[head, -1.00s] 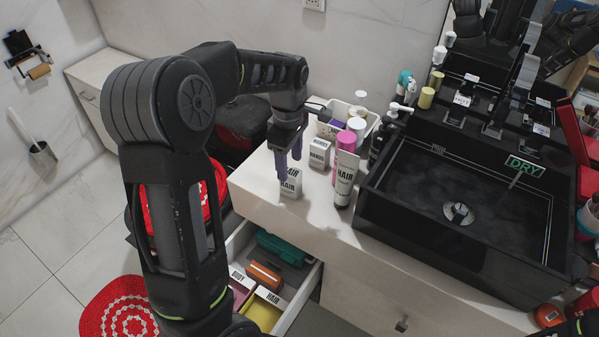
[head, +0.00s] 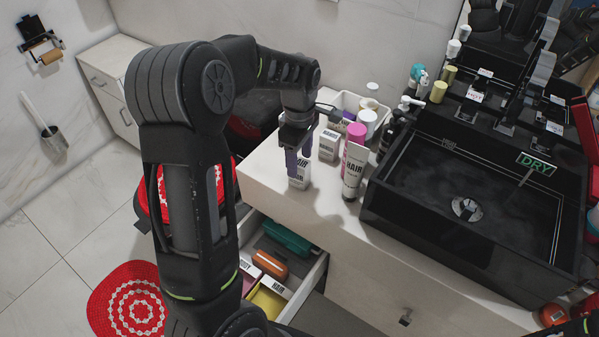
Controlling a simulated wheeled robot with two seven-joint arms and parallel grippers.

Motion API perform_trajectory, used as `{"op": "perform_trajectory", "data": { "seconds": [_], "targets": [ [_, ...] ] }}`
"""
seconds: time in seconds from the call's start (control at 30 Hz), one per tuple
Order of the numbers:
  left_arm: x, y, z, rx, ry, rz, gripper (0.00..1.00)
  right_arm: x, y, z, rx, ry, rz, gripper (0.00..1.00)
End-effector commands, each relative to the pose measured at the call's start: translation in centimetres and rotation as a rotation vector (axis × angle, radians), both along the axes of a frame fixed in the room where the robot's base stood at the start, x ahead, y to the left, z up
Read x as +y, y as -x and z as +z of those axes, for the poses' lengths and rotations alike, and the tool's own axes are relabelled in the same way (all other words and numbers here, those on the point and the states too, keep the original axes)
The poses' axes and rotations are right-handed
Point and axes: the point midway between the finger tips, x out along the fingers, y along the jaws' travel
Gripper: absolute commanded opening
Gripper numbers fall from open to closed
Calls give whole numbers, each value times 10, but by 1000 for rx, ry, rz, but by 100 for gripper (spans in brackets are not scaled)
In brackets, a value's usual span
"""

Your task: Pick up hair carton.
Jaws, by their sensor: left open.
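The hair carton (head: 300,177) is a small white box with dark HAIR lettering. It stands upright on the white counter near its front left edge. My left gripper (head: 299,164) is open, pointing down, with its purple-grey fingers at the carton's top. One finger covers part of the carton's left side. I cannot tell whether the fingers touch it. A white HAIR tube (head: 354,172) stands to the right of the carton. Another white carton (head: 329,144) stands just behind. My right gripper is not in view.
A pink-capped bottle (head: 355,132) and a white bin (head: 352,102) of toiletries stand behind. The black sink (head: 375,205) fills the counter's right. Below, an open drawer (head: 318,268) holds yellow, orange and teal items. Bare counter (head: 262,172) lies left of the carton.

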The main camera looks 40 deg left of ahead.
Motion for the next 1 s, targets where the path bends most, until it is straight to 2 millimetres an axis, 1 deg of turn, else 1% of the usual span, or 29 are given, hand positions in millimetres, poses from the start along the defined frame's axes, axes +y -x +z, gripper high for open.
{"op": "perform_trajectory", "data": {
  "seconds": [0.17,0.3,0.4,0.5,1.0],
  "targets": [
    [1,0,-18,5,1,1,58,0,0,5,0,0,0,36],
    [1,0,-40,5,1,0,58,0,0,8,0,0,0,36],
    [0,-1,-49,2,0,0,58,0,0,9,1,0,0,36],
    [1,-1,-51,2,0,0,58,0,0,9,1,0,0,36],
    [1,-1,-51,1,0,0,58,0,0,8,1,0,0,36]
  ]
}}
